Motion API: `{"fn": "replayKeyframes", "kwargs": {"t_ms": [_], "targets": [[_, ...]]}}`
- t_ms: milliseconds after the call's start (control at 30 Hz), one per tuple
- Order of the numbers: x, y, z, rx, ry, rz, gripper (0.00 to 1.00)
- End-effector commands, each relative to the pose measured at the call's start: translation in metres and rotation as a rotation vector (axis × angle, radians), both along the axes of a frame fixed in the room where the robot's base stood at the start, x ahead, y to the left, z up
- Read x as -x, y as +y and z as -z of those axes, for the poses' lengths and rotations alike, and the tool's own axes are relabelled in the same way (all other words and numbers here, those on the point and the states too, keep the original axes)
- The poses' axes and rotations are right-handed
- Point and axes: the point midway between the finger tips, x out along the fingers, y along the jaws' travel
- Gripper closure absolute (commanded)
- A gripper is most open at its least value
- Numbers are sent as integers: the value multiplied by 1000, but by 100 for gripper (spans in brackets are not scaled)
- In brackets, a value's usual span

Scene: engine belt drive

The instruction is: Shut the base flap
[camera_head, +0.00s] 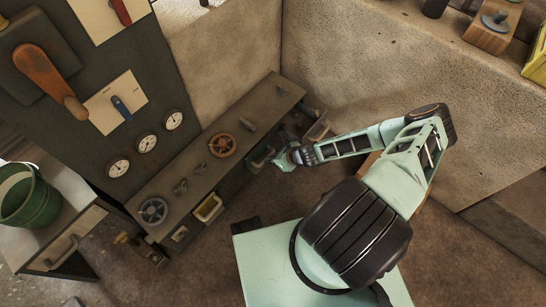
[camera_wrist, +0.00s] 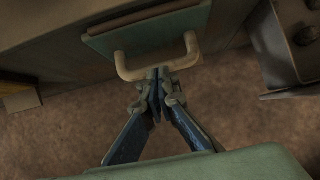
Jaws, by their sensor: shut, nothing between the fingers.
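A green-grey panel with a pale U-shaped handle (camera_wrist: 157,62), which looks like the base flap (camera_wrist: 145,33), is at the top middle of the wrist view, on the front of the console base. In the head view the flap (camera_head: 262,158) is small and partly hidden by my gripper; I cannot tell its exact angle. My gripper (camera_wrist: 160,76) is shut and empty. Its fingertips are right at the handle's near edge; I cannot tell if they touch. In the head view my gripper (camera_head: 282,160) is at the base front, right of the flap.
An open metal tray or drawer (camera_head: 318,130) juts from the base to the right; it also shows in the wrist view (camera_wrist: 290,45). Wheels and levers stand on the ledge (camera_head: 180,165). The floor in front is clear.

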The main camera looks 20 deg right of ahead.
Motion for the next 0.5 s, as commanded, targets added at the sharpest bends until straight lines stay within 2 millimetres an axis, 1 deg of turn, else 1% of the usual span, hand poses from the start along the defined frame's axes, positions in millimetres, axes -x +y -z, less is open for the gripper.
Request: {"fn": "replayKeyframes", "kwargs": {"t_ms": [233, 400, 500], "targets": [[0, 0, 0, 0, 0, 0, 100], [-7, 6, 10, -2, 0, 0, 100], [-7, 6, 9, -1, 0, -1, 100]]}}
